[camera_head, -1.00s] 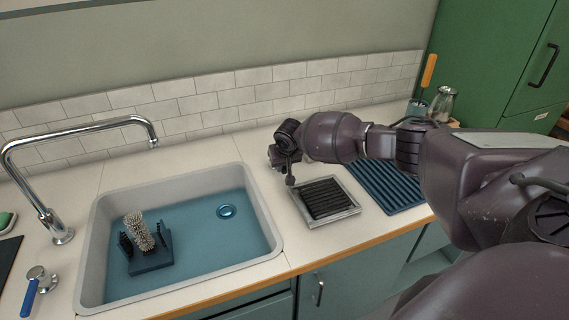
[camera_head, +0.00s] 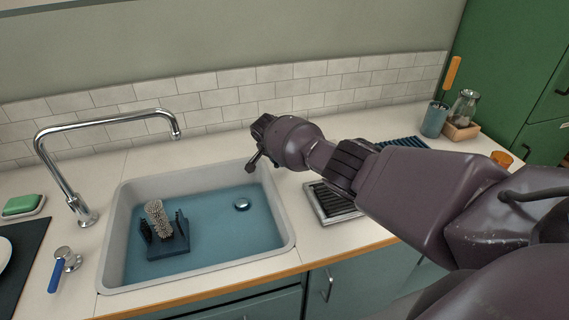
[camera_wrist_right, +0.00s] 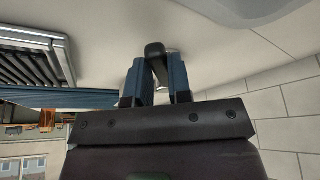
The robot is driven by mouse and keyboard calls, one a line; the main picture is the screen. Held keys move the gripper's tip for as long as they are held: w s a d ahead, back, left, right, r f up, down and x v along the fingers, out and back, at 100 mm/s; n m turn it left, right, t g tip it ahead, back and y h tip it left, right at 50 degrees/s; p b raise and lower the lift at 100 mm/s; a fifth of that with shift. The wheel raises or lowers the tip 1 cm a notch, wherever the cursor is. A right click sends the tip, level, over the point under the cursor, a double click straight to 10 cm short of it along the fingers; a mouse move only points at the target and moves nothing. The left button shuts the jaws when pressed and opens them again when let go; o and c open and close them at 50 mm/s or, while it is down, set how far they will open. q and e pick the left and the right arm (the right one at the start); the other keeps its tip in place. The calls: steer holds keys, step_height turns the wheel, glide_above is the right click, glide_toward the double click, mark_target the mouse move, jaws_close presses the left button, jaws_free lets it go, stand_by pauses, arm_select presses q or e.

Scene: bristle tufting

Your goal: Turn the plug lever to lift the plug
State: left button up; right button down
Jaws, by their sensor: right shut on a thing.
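A chrome fitting with a blue lever (camera_head: 58,272) sits on the counter left of the sink; nothing touches it. The round silver plug (camera_head: 241,204) lies in the blue-bottomed sink (camera_head: 118,215), towards its right side. My right gripper (camera_head: 254,161) is over the back right corner of the sink, far from the blue lever. It is shut on a small dark piece, which shows between the blue fingers in the right wrist view (camera_wrist_right: 155,50). I cannot tell what this piece is. My left gripper is out of view.
A bristle brush on a dark blue base (camera_head: 167,247) stands in the sink. The chrome faucet (camera_head: 100,125) arches over its back left. A framed grate (camera_head: 330,205) lies right of the sink. A green soap (camera_head: 22,204) and a cup (camera_head: 434,120) stand farther off.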

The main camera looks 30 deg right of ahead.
steer(key=shift+w+a+f+m+g+b, duration=0.25)
steer(key=shift+w+f+m+g+b, duration=0.25)
steer(key=shift+m+b, duration=0.35)
steer(key=shift+w+a+m+b, duration=0.1)
steer(key=shift+w+m+b, duration=0.3)
steer(key=shift+m, duration=0.05)
steer(key=shift+w+m+b, duration=0.4)
steer(key=shift+m+b, duration=0.25)
steer(key=shift+m, duration=0.05)
steer(key=shift+w+r+m+g+h+b, duration=0.1)
steer(key=shift+w+m+g+h+b, duration=0.25)
steer(key=shift+m+g+b, duration=0.1)
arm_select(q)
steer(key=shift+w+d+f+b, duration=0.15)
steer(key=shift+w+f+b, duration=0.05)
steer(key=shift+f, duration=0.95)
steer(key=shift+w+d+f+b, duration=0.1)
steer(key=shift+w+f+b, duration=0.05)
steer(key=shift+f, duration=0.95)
arm_select(e)
steer(key=shift+w+r+m, duration=0.25)
steer(key=shift+w+m, duration=0.05)
steer(key=shift+m, duration=0.05)
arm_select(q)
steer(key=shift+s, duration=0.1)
arm_select(e)
steer(key=shift+r, duration=0.1)
